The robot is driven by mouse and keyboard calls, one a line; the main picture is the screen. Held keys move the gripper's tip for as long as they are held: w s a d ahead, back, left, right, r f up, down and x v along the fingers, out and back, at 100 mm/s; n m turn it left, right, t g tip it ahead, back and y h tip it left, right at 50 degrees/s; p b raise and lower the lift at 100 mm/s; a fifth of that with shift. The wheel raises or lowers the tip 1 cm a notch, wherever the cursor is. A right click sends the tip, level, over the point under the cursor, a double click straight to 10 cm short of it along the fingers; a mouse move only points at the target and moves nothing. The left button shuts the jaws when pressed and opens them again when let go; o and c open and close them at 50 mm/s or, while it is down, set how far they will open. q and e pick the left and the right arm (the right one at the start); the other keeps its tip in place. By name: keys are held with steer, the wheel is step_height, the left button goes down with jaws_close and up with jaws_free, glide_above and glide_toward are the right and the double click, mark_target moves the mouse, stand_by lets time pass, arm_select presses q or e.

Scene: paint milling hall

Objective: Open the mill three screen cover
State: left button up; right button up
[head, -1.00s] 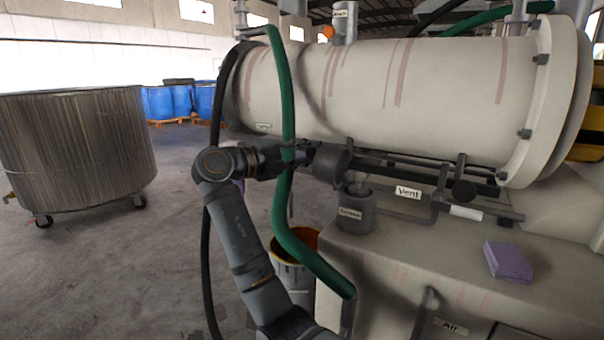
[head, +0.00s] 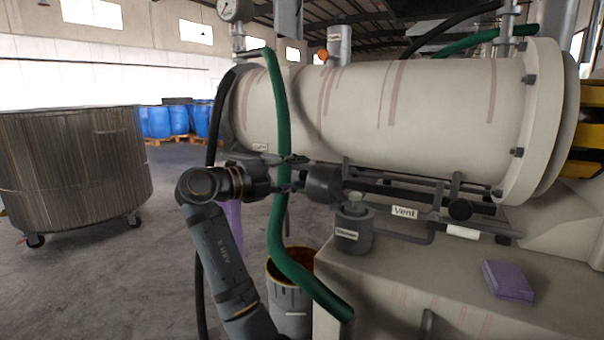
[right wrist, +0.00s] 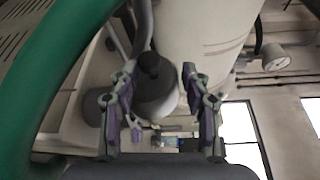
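A grey pot (head: 354,243) with a small label, too blurred to read surely, stands on the mill's ledge. A round lid with a knob (head: 354,205) sits closed on its top. A dark cylinder (head: 323,185) lies under the mill barrel, left of the pot. My right gripper (head: 301,174) is open and empty beside the green hose, just left of the dark cylinder. In the right wrist view its fingers (right wrist: 160,72) are spread, with a dark knobbed cylindrical part (right wrist: 155,92) seen between and beyond them; contact is not visible. My left gripper is not in view.
The green hose (head: 281,140) hangs close to my right gripper and crosses in front of the mill barrel (head: 430,105). A pipe labelled Vent (head: 404,212) runs right of the pot. A purple cloth (head: 508,280) lies on the ledge. A bucket (head: 291,308) stands below.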

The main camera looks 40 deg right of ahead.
steer(key=w+a, duration=0.1)
steer(key=a, duration=0.9)
steer(key=shift+r, duration=0.35)
